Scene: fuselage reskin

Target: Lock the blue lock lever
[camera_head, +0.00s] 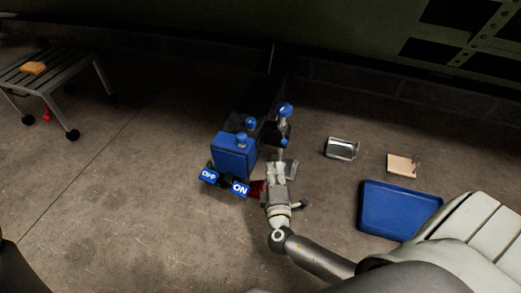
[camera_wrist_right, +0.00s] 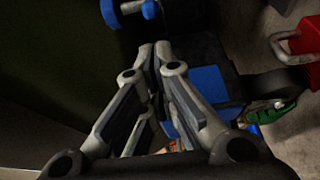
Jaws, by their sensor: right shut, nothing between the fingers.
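A dark device on the floor has a blue box (camera_head: 235,153) and blue OFF and ON plates (camera_head: 225,182) at its front. Blue-ended parts (camera_head: 285,110) stand at its right rear; I cannot tell surely which one is the lock lever. My right gripper (camera_head: 279,158) is beside the box's right side, just in front of these parts. In the right wrist view, its fingers (camera_wrist_right: 160,50) are shut and empty. A blue-ended part (camera_wrist_right: 111,13) lies beyond the tips, and a blue piece (camera_wrist_right: 208,85) is right of the fingers. Contact is unclear. My left gripper is out of view.
A red part (camera_head: 258,188) is close left of my right gripper. A blue tray (camera_head: 397,211), a metal holder (camera_head: 341,148) and a tan block (camera_head: 403,164) lie to the right. A low table (camera_head: 62,72) stands at the far left. The left floor is clear.

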